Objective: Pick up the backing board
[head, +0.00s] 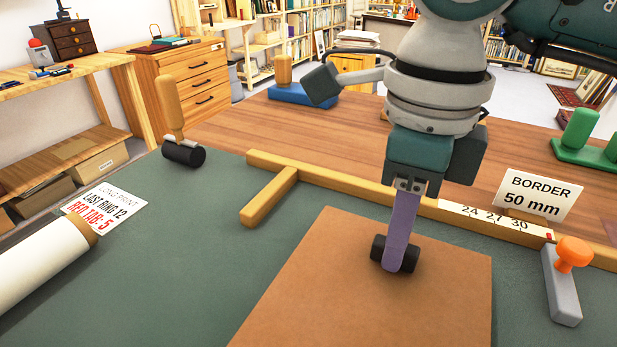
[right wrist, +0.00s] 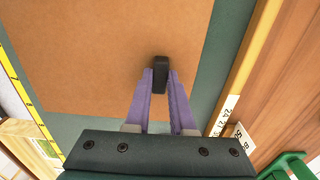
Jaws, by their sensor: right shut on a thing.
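The backing board (head: 365,300) is a flat brown sheet over the green mat, with a short black grip (head: 378,250) on its top face. My right gripper (head: 400,258) points down with its purple fingers shut on this black grip. In the right wrist view, the fingers (right wrist: 160,85) close on both sides of the grip (right wrist: 160,65), and the board (right wrist: 110,60) fills much of the picture. The board looks level; whether it touches the mat is hard to tell. My left gripper is not in view.
A wooden rail (head: 340,178) with a number scale runs behind the board, beside a "BORDER 50 mm" card (head: 535,197). A grey block with an orange knob (head: 572,255) stands at right. A white roll (head: 40,262) and a printed card (head: 105,208) lie at left.

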